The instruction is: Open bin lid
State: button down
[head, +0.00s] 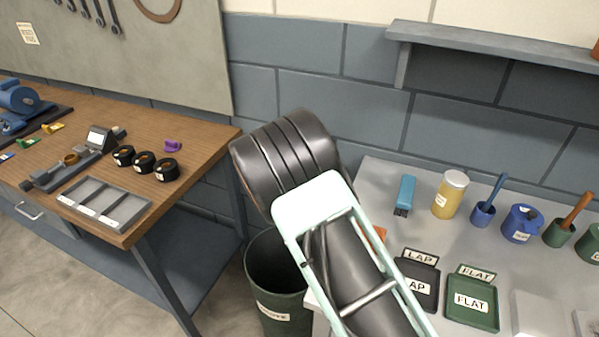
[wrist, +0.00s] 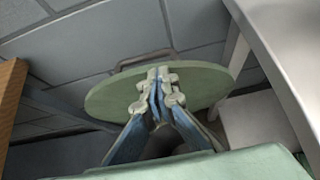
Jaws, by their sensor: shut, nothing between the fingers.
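The dark green bin (head: 277,305) stands on the floor between the two tables in the head view, with a pale label on its front. Its dark inside shows at the top left, and my arm covers its right side. In the wrist view, the round green lid (wrist: 108,100) is seen as a wide disc with a thin bar along its far edge. My gripper (wrist: 158,76) is shut and empty, its fingertips in front of the middle of the lid. I cannot tell whether they touch it. The head view hides my fingers and the lid behind my arm.
A wooden workbench (head: 190,142) with a grey tray (head: 105,203) and black rings is on the left. A grey table (head: 372,185) with labelled trays, a jar and cups is close on the right. The block wall (head: 290,95) stands behind.

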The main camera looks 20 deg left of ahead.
jog(key=shift+w+d+r+p, duration=0.15)
jog(key=shift+w+p, duration=0.3)
jog(key=shift+w, duration=0.9)
jog(key=shift+w+d+p, duration=0.1)
jog(key=shift+w+p, duration=0.35)
jog(key=shift+w, duration=0.85)
